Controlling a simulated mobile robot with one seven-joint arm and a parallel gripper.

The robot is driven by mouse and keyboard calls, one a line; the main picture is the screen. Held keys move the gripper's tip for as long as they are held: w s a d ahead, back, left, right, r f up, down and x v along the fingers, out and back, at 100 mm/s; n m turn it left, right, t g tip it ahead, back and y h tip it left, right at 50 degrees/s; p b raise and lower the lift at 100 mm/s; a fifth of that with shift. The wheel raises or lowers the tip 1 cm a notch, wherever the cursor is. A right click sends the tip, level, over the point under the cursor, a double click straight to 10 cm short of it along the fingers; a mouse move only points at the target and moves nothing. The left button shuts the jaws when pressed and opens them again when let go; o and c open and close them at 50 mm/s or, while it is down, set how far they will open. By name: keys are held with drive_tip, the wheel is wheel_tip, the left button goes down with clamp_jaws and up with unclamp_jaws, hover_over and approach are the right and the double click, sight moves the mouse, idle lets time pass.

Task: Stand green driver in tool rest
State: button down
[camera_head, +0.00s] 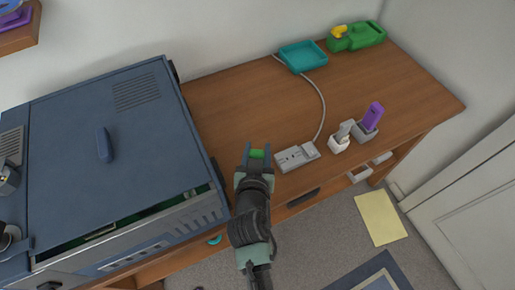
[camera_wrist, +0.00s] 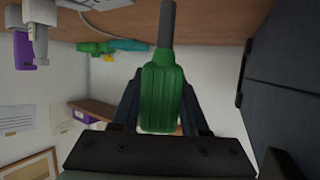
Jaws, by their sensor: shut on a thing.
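My gripper (camera_head: 257,150) is shut on the green driver (camera_head: 257,154), over the desk's front edge, left of a grey slotted block. In the wrist view the driver's ribbed green handle (camera_wrist: 161,95) is between the fingers. Its grey shaft (camera_wrist: 166,22) points away from my gripper toward the desk, and its tip is out of frame. I cannot tell for sure which thing is the tool rest. A small white holder (camera_head: 338,146) with a grey tool and a grey holder (camera_head: 367,133) with a purple tool stand to the right.
The grey slotted block (camera_head: 297,157) has a cable running back to a teal tray (camera_head: 303,56). A green item (camera_head: 358,37) with a yellow part is at the back right. A large blue-grey machine (camera_head: 110,130) fills the left. The desk's middle (camera_head: 245,100) is clear.

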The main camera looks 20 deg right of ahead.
drive_tip(key=shift+f+b, duration=2.1)
drive_tip(key=shift+f, duration=0.1)
drive_tip(key=shift+f+b, duration=0.5)
unclamp_jaws()
drive_tip(key=shift+s+r, duration=0.1)
drive_tip(key=p+v, duration=0.2)
drive_tip(key=v, duration=0.7)
drive_tip(key=shift+s+a, duration=0.25)
drive_tip(key=shift+s, duration=0.1)
drive_tip(key=shift+r, duration=0.1)
idle(0.8)
